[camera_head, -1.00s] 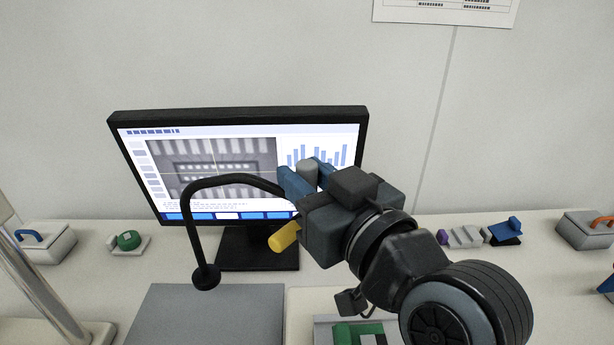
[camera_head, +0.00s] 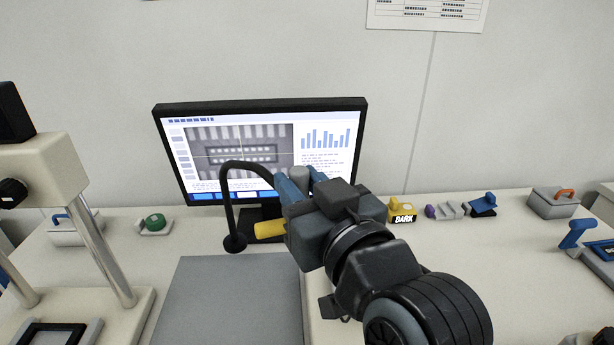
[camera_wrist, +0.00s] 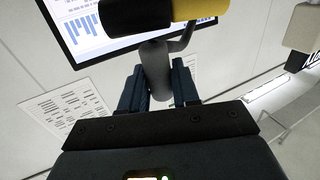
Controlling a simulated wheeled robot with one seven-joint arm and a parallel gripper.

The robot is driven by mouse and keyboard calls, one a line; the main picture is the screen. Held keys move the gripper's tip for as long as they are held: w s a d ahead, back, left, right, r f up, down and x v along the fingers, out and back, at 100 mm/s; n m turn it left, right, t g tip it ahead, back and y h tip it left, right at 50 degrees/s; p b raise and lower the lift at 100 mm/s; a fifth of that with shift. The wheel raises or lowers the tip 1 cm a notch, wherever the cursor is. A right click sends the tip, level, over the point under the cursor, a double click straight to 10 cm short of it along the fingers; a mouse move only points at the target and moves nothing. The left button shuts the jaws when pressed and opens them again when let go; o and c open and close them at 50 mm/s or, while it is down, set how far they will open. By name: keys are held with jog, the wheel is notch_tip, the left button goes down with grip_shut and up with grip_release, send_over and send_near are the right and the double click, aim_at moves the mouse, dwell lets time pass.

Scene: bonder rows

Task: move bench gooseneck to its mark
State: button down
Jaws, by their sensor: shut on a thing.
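The bench gooseneck is a black curved tube (camera_head: 228,195) with a small black disc (camera_head: 235,243) at its lower left end. Its other end runs to my gripper (camera_head: 304,178). My gripper's blue fingers are shut on its grey stem, which also shows between the fingers in the wrist view (camera_wrist: 157,72). A black and yellow cylinder shows above the stem there (camera_wrist: 195,9); its yellow end (camera_head: 269,229) points left in the head view. I cannot tell whether the disc touches the bench. No mark for it can be made out.
A monitor (camera_head: 330,150) stands behind the gripper. A grey slab (camera_head: 230,305) lies in front of it. A machine with posts (camera_head: 45,180) stands at left. A yellow block reading DARK (camera_head: 402,211) and a grey case (camera_head: 552,205) are at right. Bench between them is partly clear.

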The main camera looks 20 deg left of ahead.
jog(key=shift+s+a+r, duration=0.1)
jog(key=shift+s+a, duration=0.4)
jog(key=shift+s, duration=0.3)
jog(key=shift+s+a, duration=0.5)
jog(key=shift+s, duration=0.25)
jog(key=c, duration=0.9)
grip_release()
jog(key=shift+a, duration=0.15)
jog(key=shift+c, duration=0.2)
jog(key=b+v, duration=0.1)
jog(key=v, duration=0.7)
jog(key=shift+w+d, duration=0.3)
jog(key=shift+w, duration=0.05)
